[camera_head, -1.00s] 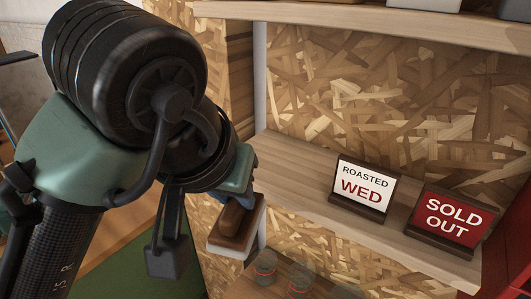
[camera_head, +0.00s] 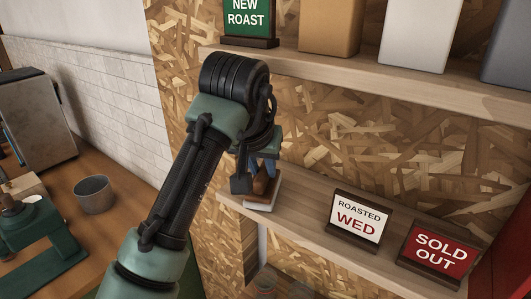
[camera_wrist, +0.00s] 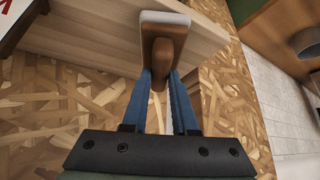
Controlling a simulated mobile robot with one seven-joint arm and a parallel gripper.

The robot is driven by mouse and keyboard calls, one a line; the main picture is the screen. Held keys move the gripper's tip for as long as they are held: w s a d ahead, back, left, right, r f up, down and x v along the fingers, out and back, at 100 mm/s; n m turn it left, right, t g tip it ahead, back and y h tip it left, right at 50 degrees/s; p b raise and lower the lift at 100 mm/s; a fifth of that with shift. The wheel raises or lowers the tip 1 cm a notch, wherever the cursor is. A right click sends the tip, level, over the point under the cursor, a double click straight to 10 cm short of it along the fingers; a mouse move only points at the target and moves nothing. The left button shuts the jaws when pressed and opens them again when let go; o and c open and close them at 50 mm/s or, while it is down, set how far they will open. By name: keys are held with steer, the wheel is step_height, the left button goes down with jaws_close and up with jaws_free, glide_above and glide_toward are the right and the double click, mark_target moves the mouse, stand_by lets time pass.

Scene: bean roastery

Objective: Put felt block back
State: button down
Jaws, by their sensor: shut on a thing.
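The felt block (camera_head: 262,191) has a brown wooden back with a handle and a pale felt face. My gripper (camera_head: 265,170) is shut on its handle. In the head view the block is at the left end of the middle shelf (camera_head: 310,232), left of the signs; whether it touches the shelf I cannot tell. In the wrist view the block (camera_wrist: 164,25) is between the blue fingers of my gripper (camera_wrist: 160,75), with the shelf board behind it.
A "ROASTED WED" sign (camera_head: 357,217) and a "SOLD OUT" sign (camera_head: 437,249) stand on the middle shelf to the right. The upper shelf (camera_head: 370,72) holds a "NEW ROAST" sign (camera_head: 247,20) and several bags. A grey cup (camera_head: 94,195) stands on the counter at left.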

mark_target(260, 177)
steer(key=shift+w+d+r+p, duration=0.15)
steer(key=shift+w+p, duration=0.15)
steer(key=shift+w, duration=0.35)
steer(key=shift+w+d+r+p, duration=0.15)
steer(key=shift+w+p, duration=0.15)
steer(key=shift+w, duration=0.3)
steer(key=shift+f+p, duration=0.15)
steer(key=shift+p, duration=0.25)
steer(key=shift+f, duration=0.2)
steer(key=shift+f, duration=0.1)
steer(key=c, duration=0.7)
jaws_free()
steer(key=b+v, duration=0.3)
steer(key=v, duration=0.4)
steer(key=shift+s+r, duration=0.2)
steer(key=shift+r, duration=0.1)
